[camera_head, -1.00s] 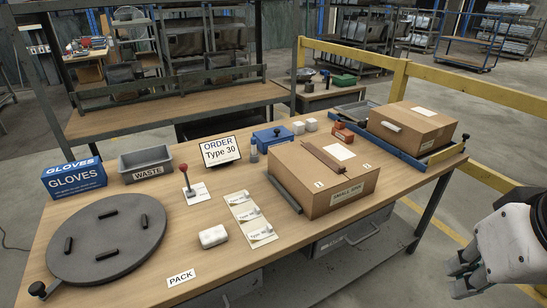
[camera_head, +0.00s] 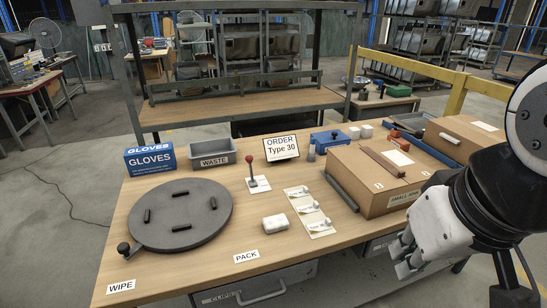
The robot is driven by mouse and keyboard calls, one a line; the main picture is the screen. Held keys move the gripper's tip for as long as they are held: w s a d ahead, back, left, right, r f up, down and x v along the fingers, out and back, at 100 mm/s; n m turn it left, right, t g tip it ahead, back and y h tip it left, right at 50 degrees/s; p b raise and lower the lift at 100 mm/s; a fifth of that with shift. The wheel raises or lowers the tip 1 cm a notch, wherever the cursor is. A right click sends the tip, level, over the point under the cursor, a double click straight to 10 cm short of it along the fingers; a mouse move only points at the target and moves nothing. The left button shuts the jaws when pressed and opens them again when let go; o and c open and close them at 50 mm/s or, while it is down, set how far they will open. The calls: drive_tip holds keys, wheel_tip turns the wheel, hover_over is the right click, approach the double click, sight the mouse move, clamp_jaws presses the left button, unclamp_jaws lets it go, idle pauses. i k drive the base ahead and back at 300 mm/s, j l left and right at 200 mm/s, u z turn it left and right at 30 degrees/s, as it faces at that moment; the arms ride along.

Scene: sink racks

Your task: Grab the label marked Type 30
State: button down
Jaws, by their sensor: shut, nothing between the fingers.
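A pale label sheet (camera_head: 311,225) lies on the workbench, with several white labels on it in a column. Their print is too small to tell which one reads Type 30. An order sign (camera_head: 281,148) behind them reads "ORDER Type 30". My gripper (camera_head: 401,258) is at the right, near the bench's front edge. It is to the right of and nearer than the label sheet, apart from it. It is shut and empty.
A cardboard box (camera_head: 365,193) stands right of the labels. A white bundle (camera_head: 276,223), a red-knobbed lever (camera_head: 251,170) and a round dark turntable (camera_head: 180,214) are to the left. The waste bin (camera_head: 213,154) and glove box (camera_head: 150,159) stand behind. The front strip by the PACK sign (camera_head: 246,256) is clear.

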sight(320, 226)
drive_tip(key=i, duration=0.2)
drive_tip(key=k, duration=0.65)
drive_tip(key=i+j+z, duration=0.15)
drive_tip(key=i+j, duration=0.35)
drive_tip(key=i+j+z, duration=0.15)
drive_tip(key=i+j, duration=0.35)
drive_tip(key=j, duration=0.25)
